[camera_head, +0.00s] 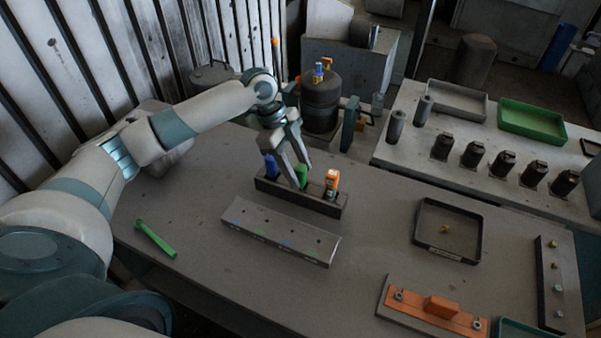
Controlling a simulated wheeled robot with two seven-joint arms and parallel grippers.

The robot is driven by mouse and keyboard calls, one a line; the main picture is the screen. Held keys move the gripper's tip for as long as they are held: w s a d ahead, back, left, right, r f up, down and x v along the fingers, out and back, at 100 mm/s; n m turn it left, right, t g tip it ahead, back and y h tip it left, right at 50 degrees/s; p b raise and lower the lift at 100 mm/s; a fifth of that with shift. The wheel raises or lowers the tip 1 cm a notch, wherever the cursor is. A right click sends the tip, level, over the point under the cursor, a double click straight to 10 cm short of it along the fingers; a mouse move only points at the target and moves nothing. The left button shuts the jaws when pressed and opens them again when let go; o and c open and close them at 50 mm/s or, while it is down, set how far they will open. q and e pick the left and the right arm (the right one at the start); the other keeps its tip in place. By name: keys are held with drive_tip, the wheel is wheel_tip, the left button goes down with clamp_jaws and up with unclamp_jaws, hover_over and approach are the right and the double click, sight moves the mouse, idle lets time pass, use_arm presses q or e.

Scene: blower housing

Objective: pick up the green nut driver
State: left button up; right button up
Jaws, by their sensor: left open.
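The green nut driver (302,178) stands in a dark rack (317,203), between a blue-handled driver (271,167) and an orange-handled driver (331,184). Only part of its green handle shows; the fingers hide some of it. My left gripper (301,172) is open and points down at the rack, with its fingers beside the green handle. I cannot tell whether they touch it. My right gripper is not in view.
A grey block with coloured marks (282,233) lies in front of the rack. A green tool (155,239) lies at the table's left. A black tray (419,231) with a small yellow part and an orange fixture (441,307) are at right.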

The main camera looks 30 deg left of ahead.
use_arm(q)
drive_tip(key=shift+x, duration=0.95)
clamp_jaws()
